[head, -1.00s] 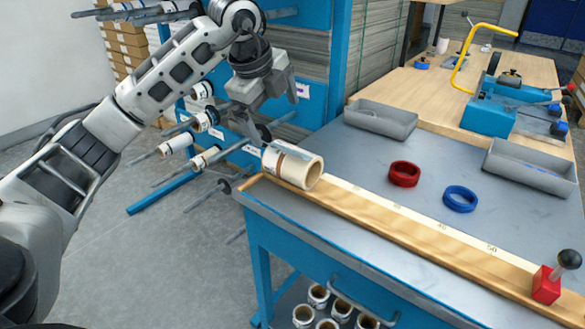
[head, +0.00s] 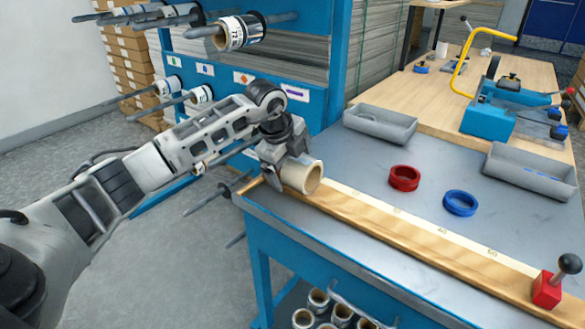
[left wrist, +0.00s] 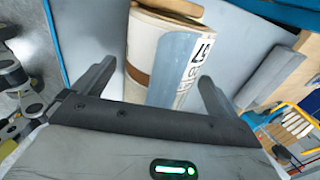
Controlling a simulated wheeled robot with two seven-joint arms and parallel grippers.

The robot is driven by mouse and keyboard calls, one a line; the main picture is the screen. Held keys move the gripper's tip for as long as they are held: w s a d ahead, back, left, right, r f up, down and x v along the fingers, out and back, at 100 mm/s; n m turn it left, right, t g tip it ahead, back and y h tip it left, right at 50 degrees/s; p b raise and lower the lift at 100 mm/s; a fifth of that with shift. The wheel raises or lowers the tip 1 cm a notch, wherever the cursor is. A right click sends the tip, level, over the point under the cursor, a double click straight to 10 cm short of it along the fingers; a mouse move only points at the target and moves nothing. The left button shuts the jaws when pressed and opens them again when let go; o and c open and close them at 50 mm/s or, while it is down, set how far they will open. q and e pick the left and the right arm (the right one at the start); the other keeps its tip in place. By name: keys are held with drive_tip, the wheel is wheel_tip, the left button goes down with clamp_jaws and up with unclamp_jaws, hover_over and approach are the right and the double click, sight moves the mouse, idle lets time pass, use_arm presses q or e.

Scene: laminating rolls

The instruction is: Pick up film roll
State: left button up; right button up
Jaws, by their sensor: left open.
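The film roll (head: 304,177) lies on its side at the left end of the wooden ruler strip on the workbench. It is cream with a brown band and a bluish label strip, which show in the left wrist view (left wrist: 144,50). My left gripper (head: 282,175) is at the roll's left end in the head view and partly hides it. In the left wrist view the jaws are open, with one finger on each side of the roll and visible gaps. My right gripper is not in view.
A red ring (head: 404,178) and a blue ring (head: 460,202) lie on the bench. Grey trays (head: 380,123) (head: 530,170) stand at its back and right. A red stop with a black knob (head: 547,286) sits at the ruler's right end. A blue rack (head: 300,100) with rolls on rods stands behind my left arm.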

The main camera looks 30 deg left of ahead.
use_arm(q)
drive_tip(key=shift+w+f, duration=0.1)
drive_tip(key=shift+f, duration=0.15)
drive_tip(key=c, duration=1.2)
drive_tip(key=shift+r, duration=0.1)
drive_tip(key=shift+c, duration=0.2)
drive_tip(key=shift+r, duration=0.15)
